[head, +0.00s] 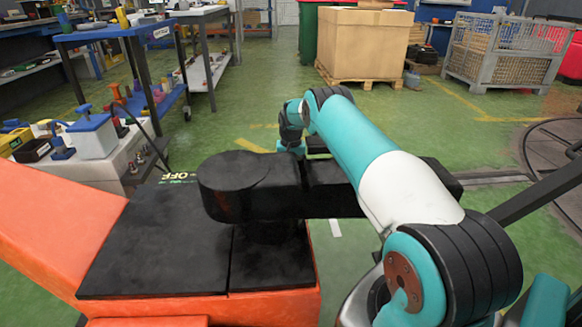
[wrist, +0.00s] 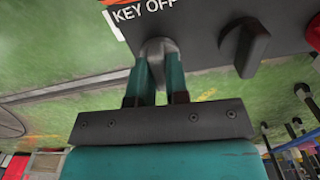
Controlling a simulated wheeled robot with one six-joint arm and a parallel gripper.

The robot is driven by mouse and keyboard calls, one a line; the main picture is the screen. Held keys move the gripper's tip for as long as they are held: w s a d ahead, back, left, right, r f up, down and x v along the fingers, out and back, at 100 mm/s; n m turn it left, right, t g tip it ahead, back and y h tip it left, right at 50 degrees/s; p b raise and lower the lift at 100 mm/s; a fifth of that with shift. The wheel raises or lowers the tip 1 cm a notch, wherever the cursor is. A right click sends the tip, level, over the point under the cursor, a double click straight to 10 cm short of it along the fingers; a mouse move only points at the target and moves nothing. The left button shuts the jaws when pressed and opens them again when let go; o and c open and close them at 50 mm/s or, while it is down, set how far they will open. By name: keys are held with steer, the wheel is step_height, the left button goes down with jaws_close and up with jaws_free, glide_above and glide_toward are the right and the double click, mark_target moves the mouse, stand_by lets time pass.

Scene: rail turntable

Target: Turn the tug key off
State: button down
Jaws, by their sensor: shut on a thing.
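The tug key (wrist: 157,48) is a grey knob on a dark panel (wrist: 205,28), seen in the wrist view below a white "KEY OFF" label (wrist: 145,11). My gripper (wrist: 158,68) has its two teal fingers shut on the key, one on each side. The fingers partly cover the key, so I cannot tell its exact angle. In the head view the orange tug (head: 60,225) with black top fills the lower left. My arm reaches past its black raised part (head: 250,185), which hides the key and my fingertips there.
In the wrist view a second dark knob (wrist: 245,45) stands right of the key, with a red part (wrist: 314,35) at the panel's right edge. In the head view a blue workbench (head: 115,32) and a cardboard box (head: 362,45) on a pallet stand behind. Green floor between is open.

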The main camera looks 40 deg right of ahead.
steer(key=shift+n, duration=0.6)
steer(key=c, duration=1.1)
jaws_free()
steer(key=shift+r, duration=0.1)
step_height(320, 180, up, 17)
steer(key=p, duration=0.5)
steer(key=shift+r, duration=0.1)
steer(key=shift+a, duration=0.1)
